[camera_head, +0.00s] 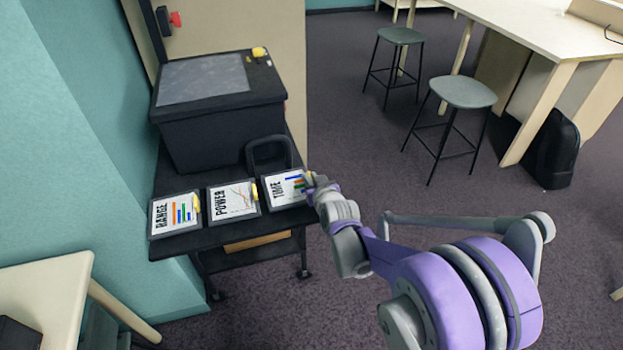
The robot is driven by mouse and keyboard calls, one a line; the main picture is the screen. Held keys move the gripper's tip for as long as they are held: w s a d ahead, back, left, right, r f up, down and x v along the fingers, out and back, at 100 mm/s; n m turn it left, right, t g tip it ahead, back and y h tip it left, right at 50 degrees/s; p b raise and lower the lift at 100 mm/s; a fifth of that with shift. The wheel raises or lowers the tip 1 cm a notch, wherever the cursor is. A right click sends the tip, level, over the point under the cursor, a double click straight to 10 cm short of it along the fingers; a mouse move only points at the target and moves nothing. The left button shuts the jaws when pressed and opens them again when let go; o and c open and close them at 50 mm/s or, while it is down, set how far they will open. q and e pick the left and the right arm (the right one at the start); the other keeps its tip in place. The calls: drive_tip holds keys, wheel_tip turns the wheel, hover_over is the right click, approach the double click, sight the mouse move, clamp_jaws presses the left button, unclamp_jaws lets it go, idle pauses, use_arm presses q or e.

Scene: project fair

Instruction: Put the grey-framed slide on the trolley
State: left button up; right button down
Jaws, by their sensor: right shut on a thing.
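The trolley (207,243) is black and stands against the teal wall on the left. Three framed slides are in a row at its front: "RANGE" (165,216), "POWER" (232,200) and "TIME" (283,188). All their frames look dark grey, each with a yellow tab on the right. My right gripper (310,183) is shut on the right edge of the "TIME" slide, which is over the trolley's front right corner. I cannot tell whether this slide rests on the top or is just above it. My left gripper is out of view.
A large black box (222,130) fills the back of the trolley, with a black handle (270,148) in front of it. A pale table (45,285) is at the lower left. Stools (463,92) and a high table (540,30) stand at the right. Open carpet lies between.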

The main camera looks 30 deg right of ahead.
drive_tip(key=c, duration=1.3)
unclamp_jaws()
drive_tip(key=shift+f, duration=0.1)
drive_tip(key=o, duration=0.4)
drive_tip(key=shift+r, duration=0.2)
drive_tip(key=p+v, duration=0.1)
drive_tip(key=v, duration=1.1)
drive_tip(key=s+a+f+n+g+y, duration=0.1)
drive_tip(key=s+a+f+g, duration=0.1)
drive_tip(key=s+a, duration=0.2)
drive_tip(key=s+a+f+n+g+y, duration=0.1)
drive_tip(key=s+a+f+g, duration=0.1)
drive_tip(key=s, duration=0.6)
drive_tip(key=s+a+f+g+y, duration=0.1)
drive_tip(key=s+a+f+g, duration=0.2)
drive_tip(key=s+a, duration=0.3)
drive_tip(key=shift+s+a+n+g, duration=0.4)
drive_tip(key=shift+s+g, duration=0.05)
drive_tip(key=shift+g, duration=0.15)
